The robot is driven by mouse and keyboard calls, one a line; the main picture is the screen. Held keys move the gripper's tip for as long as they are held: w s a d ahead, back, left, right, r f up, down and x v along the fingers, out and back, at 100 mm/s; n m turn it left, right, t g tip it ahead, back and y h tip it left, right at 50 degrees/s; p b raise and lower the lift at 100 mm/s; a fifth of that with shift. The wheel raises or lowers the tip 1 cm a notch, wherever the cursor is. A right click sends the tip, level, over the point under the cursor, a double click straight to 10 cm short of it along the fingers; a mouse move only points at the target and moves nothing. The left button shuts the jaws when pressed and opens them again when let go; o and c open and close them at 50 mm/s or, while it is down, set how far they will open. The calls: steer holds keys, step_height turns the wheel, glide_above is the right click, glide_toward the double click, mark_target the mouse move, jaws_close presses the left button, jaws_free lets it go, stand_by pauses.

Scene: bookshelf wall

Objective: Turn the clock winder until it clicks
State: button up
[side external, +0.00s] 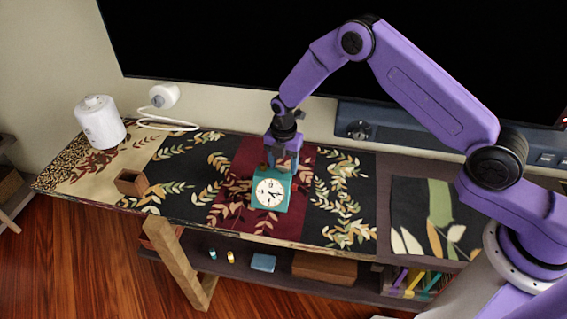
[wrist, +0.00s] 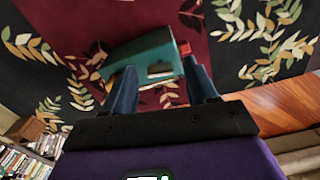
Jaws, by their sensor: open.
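A teal clock (side external: 270,192) with a round white face stands on the dark red middle of the patterned table cover. The teal body also shows in the wrist view (wrist: 145,58). A small red part (wrist: 184,48) sits at its right edge there; I cannot tell whether this is the winder. My gripper (side external: 284,160) is just behind and above the clock in the side view. In the wrist view its two fingers (wrist: 160,76) are apart, with the clock's near edge showing between and beyond their tips. I cannot tell whether a finger touches the clock.
A small wooden open box (side external: 131,182) and a white canister (side external: 100,122) stand to the left. A white device (side external: 164,96) with a looped cord lies near the wall. A dark screen (side external: 220,40) hangs behind. The cover right of the clock is clear.

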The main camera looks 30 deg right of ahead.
steer(key=shift+f, duration=0.15)
steer(key=c, duration=1.1)
steer(key=shift+o, duration=0.2)
steer(key=shift+m, duration=0.4)
